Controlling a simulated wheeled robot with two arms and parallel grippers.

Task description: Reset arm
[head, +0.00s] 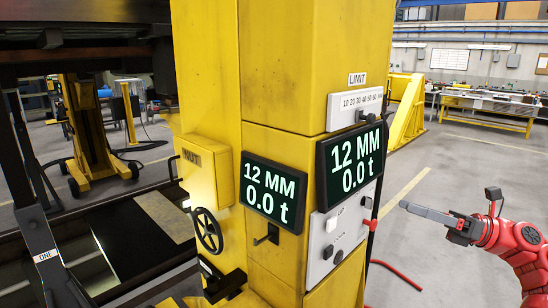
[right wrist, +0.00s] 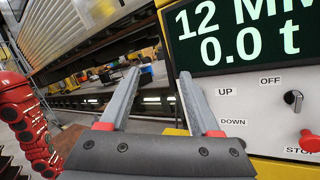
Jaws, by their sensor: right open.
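My right arm is red and comes in from the right edge of the head view. Its right gripper (head: 408,206) points left at the control panel (head: 340,228) on the yellow column (head: 275,90), with a gap of floor showing between them. In the right wrist view the two grey fingers of the right gripper (right wrist: 160,82) stand apart with nothing between them. The panel (right wrist: 255,100) is to their right, with UP, DOWN, OFF and STOP labels, a black knob (right wrist: 293,98) and a red button (right wrist: 309,142). My left gripper is not in view.
Two displays on the column (head: 268,190) (head: 351,163) read 12 MM and 0.0 t. A handwheel (head: 208,230) sticks out below the NUT box (head: 203,165). A red cable (head: 397,273) lies on the floor. Open floor (head: 470,165) extends right of the column.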

